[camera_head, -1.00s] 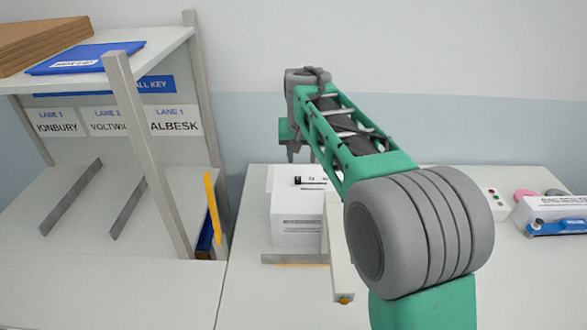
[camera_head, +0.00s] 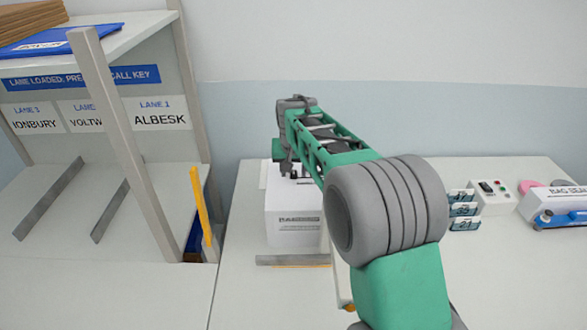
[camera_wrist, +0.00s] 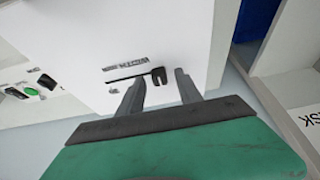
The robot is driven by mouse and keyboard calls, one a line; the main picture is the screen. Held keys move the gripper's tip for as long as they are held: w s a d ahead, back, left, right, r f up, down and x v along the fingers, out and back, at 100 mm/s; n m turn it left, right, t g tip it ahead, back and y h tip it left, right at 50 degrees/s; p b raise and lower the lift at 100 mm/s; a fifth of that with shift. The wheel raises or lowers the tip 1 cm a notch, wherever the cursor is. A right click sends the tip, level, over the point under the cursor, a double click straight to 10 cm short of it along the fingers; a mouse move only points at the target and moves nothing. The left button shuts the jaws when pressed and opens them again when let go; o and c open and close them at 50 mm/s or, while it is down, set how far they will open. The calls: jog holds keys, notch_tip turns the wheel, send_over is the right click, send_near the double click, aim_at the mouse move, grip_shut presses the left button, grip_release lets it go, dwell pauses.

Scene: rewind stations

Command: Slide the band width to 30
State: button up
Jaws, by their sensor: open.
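A white box-shaped machine (camera_head: 292,222) with printed labels on its front stands on the table in the head view. In the wrist view its white face (camera_wrist: 185,25) carries a small dark printed label and a thin dark slot line with a dark hooked tab (camera_wrist: 158,74), which I take for the band width slider. My gripper (camera_wrist: 160,78) is open, its two grey fingers either side of that tab. I cannot tell whether they touch it. In the head view my gripper (camera_head: 290,168) is low at the box's top, partly hidden by my arm. The scale reading is not legible.
A shelf rack with lane signs (camera_head: 160,114) and a yellow strip (camera_head: 201,206) stands at the left. My arm hides part of the table.

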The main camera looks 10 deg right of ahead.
jog(key=shift+c, duration=0.3)
grip_shut()
dwell(1.1)
